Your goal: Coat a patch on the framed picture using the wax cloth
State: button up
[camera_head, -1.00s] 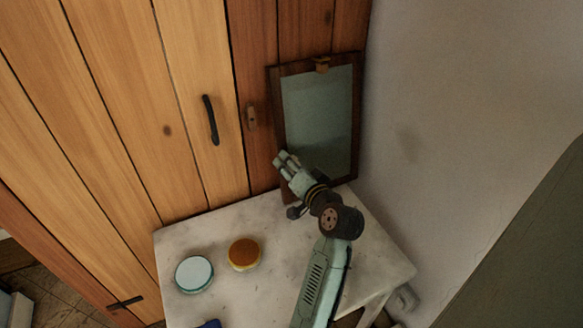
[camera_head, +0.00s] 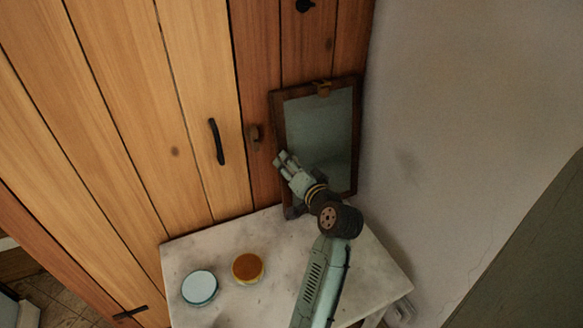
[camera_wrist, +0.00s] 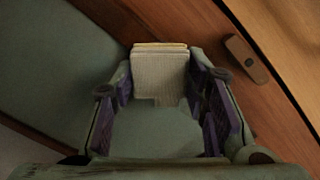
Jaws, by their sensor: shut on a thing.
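The framed picture (camera_head: 328,125) stands upright on the table against the wooden boards, with a dark brown frame and a plain grey-green face. My gripper (camera_head: 281,159) is at its left edge, in front of the frame's left side. In the wrist view my gripper (camera_wrist: 160,88) is shut on the wax cloth (camera_wrist: 159,72), a cream folded pad between the two fingers. The frame's brown border (camera_wrist: 195,35) and green face (camera_wrist: 55,70) lie beyond the cloth. I cannot tell whether the cloth touches the picture. The cloth is not discernible in the head view.
On the pale table (camera_head: 215,248) are an orange-topped round tin (camera_head: 248,267) and a light blue round tin (camera_head: 200,287), left of my arm. A plank door with a black handle (camera_head: 216,142) is behind. A plain wall (camera_head: 440,150) is close on the right.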

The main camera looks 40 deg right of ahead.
aim_at(283, 139)
jog(key=r, duration=0.1)
jog(key=r+p, duration=0.1)
jog(key=r, duration=0.1)
jog(key=shift+w+r, duration=0.1)
jog(key=shift+w, duration=0.25)
jog(key=shift+w+d+r, duration=0.1)
jog(key=shift+w+r, duration=0.05)
jog(key=shift+r, duration=0.75)
jog(key=shift+w+r, duration=0.15)
jog(key=shift+r, duration=0.75)
jog(key=shift+w, duration=0.1)
jog(key=shift+f, duration=0.1)
